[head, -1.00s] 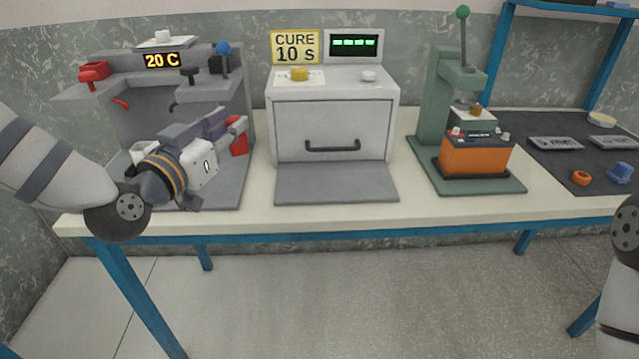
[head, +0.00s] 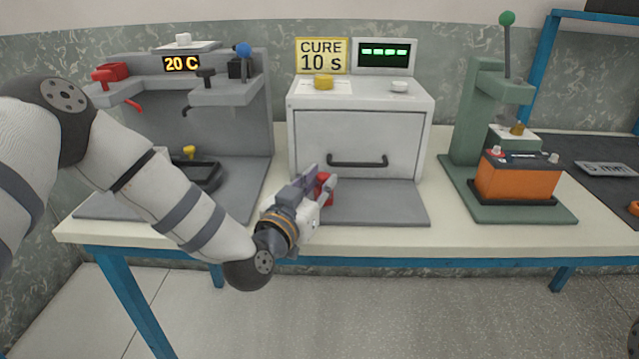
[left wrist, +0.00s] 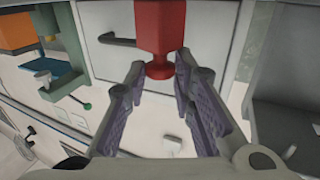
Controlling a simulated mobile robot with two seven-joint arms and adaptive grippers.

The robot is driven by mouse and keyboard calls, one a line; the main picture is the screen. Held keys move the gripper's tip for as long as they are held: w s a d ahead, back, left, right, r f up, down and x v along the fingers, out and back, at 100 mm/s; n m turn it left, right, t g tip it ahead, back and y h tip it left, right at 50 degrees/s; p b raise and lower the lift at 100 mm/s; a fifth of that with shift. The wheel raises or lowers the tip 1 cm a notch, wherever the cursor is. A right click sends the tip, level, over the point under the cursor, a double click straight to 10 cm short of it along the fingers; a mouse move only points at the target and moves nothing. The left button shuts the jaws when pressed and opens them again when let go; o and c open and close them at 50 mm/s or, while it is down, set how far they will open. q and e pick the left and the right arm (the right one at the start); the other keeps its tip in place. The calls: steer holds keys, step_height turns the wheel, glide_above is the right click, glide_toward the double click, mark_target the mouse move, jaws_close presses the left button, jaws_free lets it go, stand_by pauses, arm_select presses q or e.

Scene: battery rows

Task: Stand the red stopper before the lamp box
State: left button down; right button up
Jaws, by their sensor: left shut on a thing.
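My left gripper (head: 322,187) is shut on the red stopper (head: 325,183), whose upper part is partly hidden by the fingers. It holds the stopper over the left part of the grey plate in front of the lamp box (head: 358,140), a pale box with a dark handle and a "CURE 10 S" sign. I cannot tell whether the stopper touches the plate. In the left wrist view the red stopper (left wrist: 160,28) shows with its narrow neck and knob between the purple-padded fingers (left wrist: 160,92). My right gripper is out of view.
The grey plate (head: 385,205) is otherwise bare. At left stands a grey machine (head: 225,125) reading "20 C", with a black tray (head: 203,178). At right, an orange battery (head: 517,178) sits in a green press (head: 478,120). The bench's front edge (head: 470,238) is clear.

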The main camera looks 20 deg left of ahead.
arm_select(q)
steer(key=shift+f, duration=0.1)
steer(key=c, duration=1.3)
jaws_free()
steer(key=shift+c, duration=0.2)
